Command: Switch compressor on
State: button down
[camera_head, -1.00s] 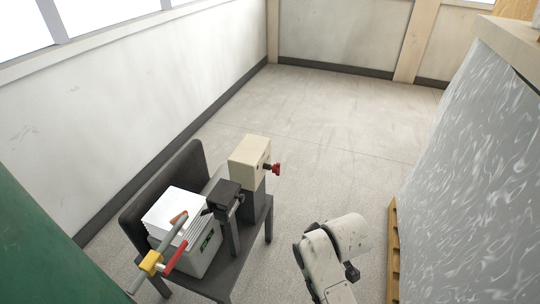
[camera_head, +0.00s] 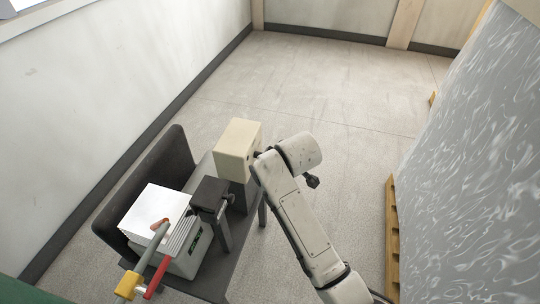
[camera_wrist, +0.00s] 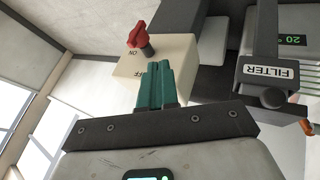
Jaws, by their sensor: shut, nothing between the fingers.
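A beige switch box (camera_head: 236,147) stands at the far end of a dark bench in the head view. In the wrist view the same box (camera_wrist: 185,52) carries a red knob (camera_wrist: 138,36) on a dark stem. "ON" is printed below the knob, and a partly covered label ending in "FF" shows by my fingers. I cannot tell which label the knob points to. My gripper (camera_wrist: 158,72) is shut and empty, its teal fingers in front of the box, apart from the knob. In the head view my arm hides the knob and gripper.
A "FILTER" label (camera_wrist: 270,71) shows in the wrist view. A wrapped pallet load (camera_head: 460,150) stands right; floor beyond is clear.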

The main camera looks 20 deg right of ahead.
jog(key=w+d+f, duration=0.2)
jog(key=w+f, duration=0.5)
jog(key=w, duration=0.1)
jog(key=shift+w+b, duration=0.2)
jog(key=shift+b, duration=0.25)
jog(key=shift+r, duration=0.1)
